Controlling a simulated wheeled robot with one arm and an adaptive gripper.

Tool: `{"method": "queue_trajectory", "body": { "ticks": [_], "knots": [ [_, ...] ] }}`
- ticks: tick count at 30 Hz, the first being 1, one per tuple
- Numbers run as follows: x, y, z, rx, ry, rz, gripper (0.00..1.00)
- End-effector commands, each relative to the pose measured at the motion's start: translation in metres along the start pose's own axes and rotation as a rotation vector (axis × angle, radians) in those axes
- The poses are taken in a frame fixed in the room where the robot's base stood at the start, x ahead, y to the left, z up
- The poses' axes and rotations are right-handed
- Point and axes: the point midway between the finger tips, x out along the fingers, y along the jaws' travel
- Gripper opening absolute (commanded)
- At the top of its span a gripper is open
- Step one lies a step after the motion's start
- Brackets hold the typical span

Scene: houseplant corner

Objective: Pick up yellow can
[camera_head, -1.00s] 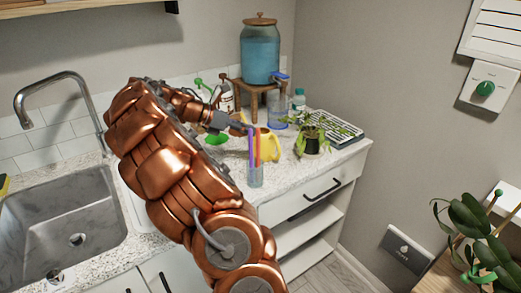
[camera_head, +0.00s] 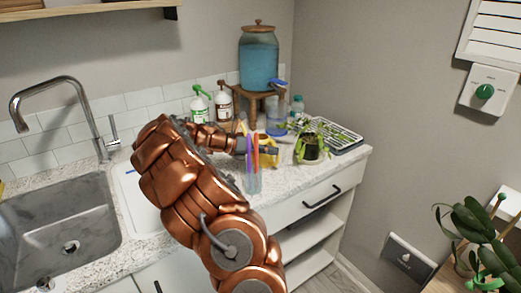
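The yellow can (camera_head: 270,159) stands on the counter, between a glass of coloured sticks and a potted plant. My arm and gripper cover much of it, and only parts of its yellow body show. My gripper (camera_head: 268,149) is at the can, overlapping its upper part in the picture. The fingers are small and partly hidden behind the coloured sticks. I cannot tell whether they touch the can or how far apart they are.
The glass of coloured sticks (camera_head: 253,180) stands close in front of my gripper. The potted plant (camera_head: 309,147) is just right of the can. A blue-topped clear container (camera_head: 276,122) and two pump bottles stand behind. The sink (camera_head: 60,230) is at left.

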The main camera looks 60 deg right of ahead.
Motion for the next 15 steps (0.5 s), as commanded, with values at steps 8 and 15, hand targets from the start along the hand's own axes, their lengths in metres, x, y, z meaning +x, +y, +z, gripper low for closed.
{"method": "queue_trajectory", "body": {
  "ticks": [8, 15],
  "knots": [
    [0.0158, 0.0009, 0.0005, 0.001, -0.002, 0.003, 0.25],
    [0.0155, 0.0009, 0.0005, 0.002, -0.001, 0.003, 0.19]
  ]
}}
